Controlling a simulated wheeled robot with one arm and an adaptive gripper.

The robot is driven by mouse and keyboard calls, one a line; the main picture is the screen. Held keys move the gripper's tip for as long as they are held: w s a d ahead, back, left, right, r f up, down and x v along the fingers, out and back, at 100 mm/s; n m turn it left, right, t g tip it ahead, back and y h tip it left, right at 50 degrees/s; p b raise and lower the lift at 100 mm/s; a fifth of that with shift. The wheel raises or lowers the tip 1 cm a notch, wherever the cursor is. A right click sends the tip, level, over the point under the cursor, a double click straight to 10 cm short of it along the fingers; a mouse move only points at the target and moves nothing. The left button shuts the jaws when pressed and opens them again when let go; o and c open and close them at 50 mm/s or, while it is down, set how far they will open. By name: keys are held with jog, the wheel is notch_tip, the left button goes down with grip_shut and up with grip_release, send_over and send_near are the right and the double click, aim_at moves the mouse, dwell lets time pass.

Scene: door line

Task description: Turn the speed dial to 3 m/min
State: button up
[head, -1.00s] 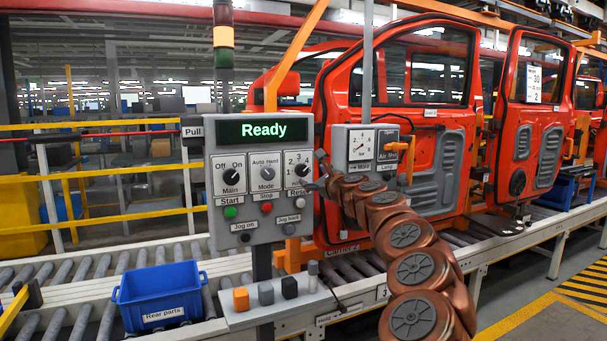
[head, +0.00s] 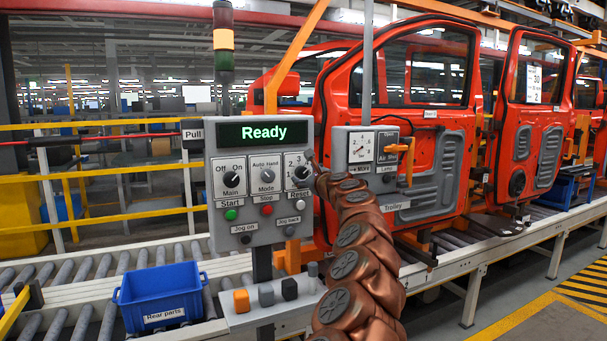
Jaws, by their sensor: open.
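My gripper (head: 312,158) is at the panel's right edge, just up and right of the dial, and covers the right end of the scale. It is open, with nothing seen in it. I cannot tell whether it touches the dial. The display (head: 264,132) above reads "Ready".
The Main knob (head: 231,179) and Mode knob (head: 267,175) sit left of the dial, with Start, Stop, Reset and jog buttons below. A gauge box (head: 341,152) stands close on the right. A blue bin (head: 160,290) and small blocks are in front; red doors stand behind.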

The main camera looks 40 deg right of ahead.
jog(key=shift+w+d, duration=0.1)
jog(key=shift+w, duration=0.5)
jog(key=shift+w, duration=0.1)
jog(key=shift+c, duration=0.2)
jog(key=c, duration=1.1)
jog(key=shift+f+n, duration=0.1)
jog(key=shift+n, duration=0.3)
jog(key=n+b, duration=0.2)
jog(key=n, duration=0.1)
jog(key=shift+f+n, duration=0.15)
jog(key=shift+n, duration=0.25)
jog(key=n+b, duration=0.3)
jog(key=n, duration=0.2)
jog(key=shift+n, duration=0.3)
